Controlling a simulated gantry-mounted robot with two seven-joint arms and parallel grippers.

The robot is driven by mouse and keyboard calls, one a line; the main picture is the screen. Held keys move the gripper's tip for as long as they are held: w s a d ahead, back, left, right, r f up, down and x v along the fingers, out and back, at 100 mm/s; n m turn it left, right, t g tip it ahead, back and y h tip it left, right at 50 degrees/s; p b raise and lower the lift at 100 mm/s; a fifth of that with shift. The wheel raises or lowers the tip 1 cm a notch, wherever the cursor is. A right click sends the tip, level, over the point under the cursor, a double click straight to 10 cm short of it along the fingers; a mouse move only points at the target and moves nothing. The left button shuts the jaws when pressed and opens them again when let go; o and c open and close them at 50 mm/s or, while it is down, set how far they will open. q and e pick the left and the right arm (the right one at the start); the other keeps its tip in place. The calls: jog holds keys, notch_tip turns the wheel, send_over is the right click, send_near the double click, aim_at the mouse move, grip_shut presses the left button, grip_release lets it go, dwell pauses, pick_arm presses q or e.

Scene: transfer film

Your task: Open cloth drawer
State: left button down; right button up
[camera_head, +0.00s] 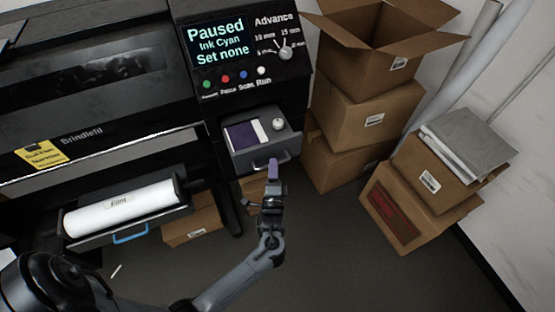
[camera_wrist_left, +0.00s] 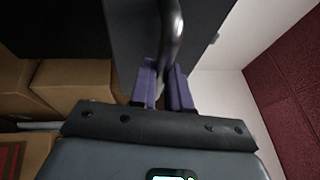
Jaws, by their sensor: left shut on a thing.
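The cloth drawer (camera_head: 262,142) is a small grey drawer under the printer's control panel. It stands pulled out, with a purple and white folded cloth (camera_head: 245,134) and a small pale round item (camera_head: 278,124) inside. My left gripper (camera_head: 272,168) is at the drawer's front, its purple fingers shut on the drawer handle (camera_head: 257,165). In the left wrist view the fingers (camera_wrist_left: 163,88) close around the curved metal handle (camera_wrist_left: 171,35). The part of the handle between the fingers is hidden. My right gripper is not in view.
The control panel (camera_head: 240,45) above reads "Paused, Ink Cyan, Set none". Stacked cardboard boxes (camera_head: 365,100) stand right of the drawer, and more boxes (camera_head: 420,190) stand further right. A white film roll (camera_head: 120,208) sits at left. Floor in front is mostly clear.

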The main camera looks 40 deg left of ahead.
pick_arm(q)
jog(key=c, duration=1.1)
grip_release()
